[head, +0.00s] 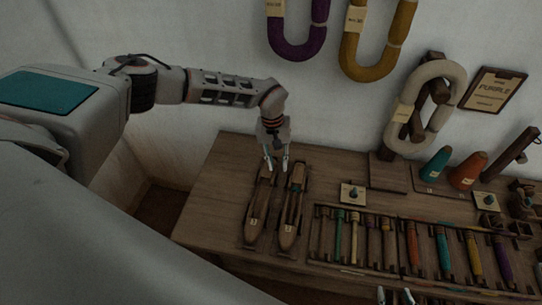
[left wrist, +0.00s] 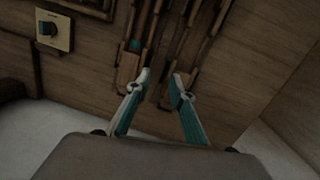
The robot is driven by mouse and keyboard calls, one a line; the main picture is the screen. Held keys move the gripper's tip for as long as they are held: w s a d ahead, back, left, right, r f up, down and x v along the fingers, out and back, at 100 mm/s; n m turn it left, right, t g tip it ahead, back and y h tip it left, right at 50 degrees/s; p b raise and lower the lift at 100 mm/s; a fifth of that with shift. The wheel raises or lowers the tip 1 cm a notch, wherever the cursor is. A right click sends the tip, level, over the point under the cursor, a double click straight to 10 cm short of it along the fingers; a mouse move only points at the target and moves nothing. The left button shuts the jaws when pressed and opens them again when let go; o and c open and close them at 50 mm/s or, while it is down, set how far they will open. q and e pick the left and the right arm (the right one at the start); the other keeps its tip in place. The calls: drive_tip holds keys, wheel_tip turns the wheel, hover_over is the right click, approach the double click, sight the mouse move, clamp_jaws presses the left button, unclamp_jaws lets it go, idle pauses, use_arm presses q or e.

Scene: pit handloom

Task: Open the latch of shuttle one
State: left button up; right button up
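Two long wooden shuttles lie side by side on the table's left part, the left shuttle (head: 257,208) and the right shuttle (head: 291,207). Each has a small pale label, too small to read surely, so I cannot tell which is shuttle one. Their latches are not clear. My left gripper (head: 276,165) points down at the shuttles' far ends, fingers apart and empty. In the left wrist view its fingertips (left wrist: 161,78) are apart near the ends of both shuttles; contact is unclear. My right gripper (head: 395,296) shows only its separated fingertips at the bottom edge.
A rack (head: 344,265) of colourful bobbins lies right of the shuttles. Teal and orange cones (head: 467,171) stand at the back right. Yarn hanks hang on the wall. The table's left end (head: 212,205) is bare.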

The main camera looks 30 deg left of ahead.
use_arm(q)
drive_tip(key=m+y, duration=0.1)
approach(268, 171)
drive_tip(key=shift+w+f+t, duration=0.3)
drive_tip(key=shift+w+f, duration=0.15)
drive_tip(key=shift+w, duration=0.05)
drive_tip(key=shift+w+a+f, duration=0.1)
drive_tip(key=shift+a+f, duration=0.2)
drive_tip(key=shift+d+f, duration=0.1)
drive_tip(key=shift+f, duration=3.4)
clamp_jaws()
